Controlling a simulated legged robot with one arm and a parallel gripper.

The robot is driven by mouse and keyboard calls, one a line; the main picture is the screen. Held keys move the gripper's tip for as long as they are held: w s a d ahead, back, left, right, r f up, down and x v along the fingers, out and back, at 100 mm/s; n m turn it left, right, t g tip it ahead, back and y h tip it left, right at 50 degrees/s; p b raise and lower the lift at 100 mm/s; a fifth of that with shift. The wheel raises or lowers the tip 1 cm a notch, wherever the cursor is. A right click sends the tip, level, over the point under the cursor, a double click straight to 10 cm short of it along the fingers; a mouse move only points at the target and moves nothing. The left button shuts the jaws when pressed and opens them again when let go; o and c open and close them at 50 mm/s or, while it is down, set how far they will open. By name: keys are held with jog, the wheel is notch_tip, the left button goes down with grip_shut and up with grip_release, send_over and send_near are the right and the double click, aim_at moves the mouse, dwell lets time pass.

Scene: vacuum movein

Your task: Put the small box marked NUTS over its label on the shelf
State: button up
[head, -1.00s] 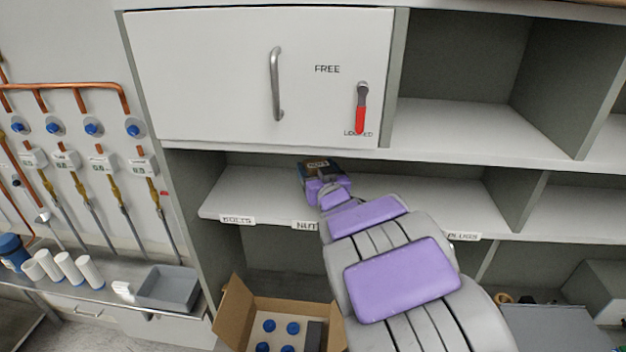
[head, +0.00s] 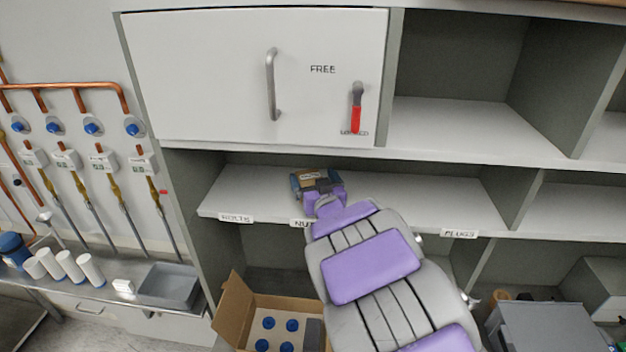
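The small NUTS box (head: 309,176), brown on top with blue-grey sides, is at the shelf (head: 420,190), above and slightly right of the NUTS label (head: 300,223). My arm partly covers that label. My gripper (head: 323,190), with purple parts, is at the front of the box, against or very close to it. Whether the box rests on the shelf board is also unclear.
The BOLTS label (head: 236,218) is to the left and the PLUGS label (head: 459,233) to the right on the shelf edge. A closed cabinet door (head: 200,75) with a handle is above. An open cardboard box (head: 235,310) with blue-capped items stands below. The shelf is otherwise bare.

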jog(key=shift+a, duration=0.15)
jog(key=shift+s+a, duration=0.2)
jog(key=shift+a, duration=0.05)
jog(key=shift+s+f, duration=0.1)
jog(key=shift+s, duration=0.2)
jog(key=b+v, duration=0.8)
jog(key=v, duration=0.3)
jog(key=shift+d, duration=0.25)
